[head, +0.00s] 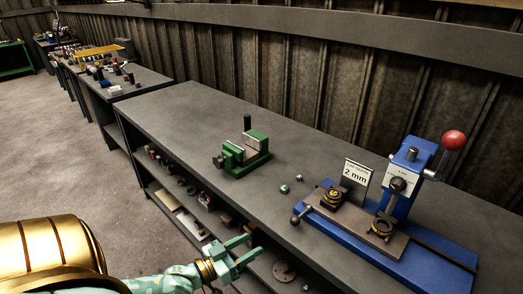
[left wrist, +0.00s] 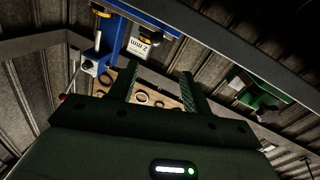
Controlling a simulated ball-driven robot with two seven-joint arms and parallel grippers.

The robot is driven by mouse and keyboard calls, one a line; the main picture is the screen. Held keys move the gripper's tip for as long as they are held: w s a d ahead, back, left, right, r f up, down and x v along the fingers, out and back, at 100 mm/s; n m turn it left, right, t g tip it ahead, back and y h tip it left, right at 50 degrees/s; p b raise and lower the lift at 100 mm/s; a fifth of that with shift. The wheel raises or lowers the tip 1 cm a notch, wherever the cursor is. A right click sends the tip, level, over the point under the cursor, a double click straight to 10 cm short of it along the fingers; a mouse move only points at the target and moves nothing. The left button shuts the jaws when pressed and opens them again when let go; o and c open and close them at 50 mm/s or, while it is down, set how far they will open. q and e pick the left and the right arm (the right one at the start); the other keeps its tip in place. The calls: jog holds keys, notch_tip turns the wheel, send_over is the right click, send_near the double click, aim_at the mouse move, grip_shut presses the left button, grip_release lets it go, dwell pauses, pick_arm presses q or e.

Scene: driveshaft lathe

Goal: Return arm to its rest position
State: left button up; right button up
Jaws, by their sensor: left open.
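My left arm comes in from the lower left of the head view. Its teal gripper (head: 254,247) is open, with nothing seen between the fingers, and shows in front of the workbench (head: 165,106) at the near edge. In the left wrist view the two dark fingers (left wrist: 160,70) are apart. The blue lathe-like fixture (head: 440,270) with a red-knobbed lever (head: 453,141) stands on the bench to the right of the gripper. It also shows at the top left of the left wrist view (left wrist: 112,35). My right gripper is not in view.
A green vise (head: 246,158) sits mid-bench, with small nuts (head: 284,188) nearby and a "2 mm" sign (head: 356,174) on the fixture. A lower shelf holds loose parts. The bench edge is close to my gripper; open floor (head: 50,150) lies left.

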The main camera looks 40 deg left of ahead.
pick_arm(q)
jog(key=s+a+f+m+g+y, duration=0.1)
jog(key=s+a+f+g+y, duration=0.1)
jog(key=s+f+g, duration=0.5)
jog(key=s+a+f+m+y, duration=0.15)
jog(key=s+f, duration=0.35)
jog(key=f, duration=0.7)
jog(key=s+a+f+m+g+y, duration=0.1)
jog(key=s+a+f+g, duration=0.1)
jog(key=s+f+g, duration=0.5)
jog(key=s+d+f+g, duration=0.1)
jog(key=s+d+f, duration=0.35)
jog(key=s, duration=0.35)
jog(key=s+d+f+g, duration=0.1)
jog(key=s+d+f, duration=0.2)
jog(key=s+f, duration=0.4)
jog(key=s+d+g, duration=0.1)
jog(key=s+d, duration=0.1)
jog(key=d, duration=0.6)
jog(key=shift+s+f, duration=0.15)
jog(key=shift+s, duration=0.25)
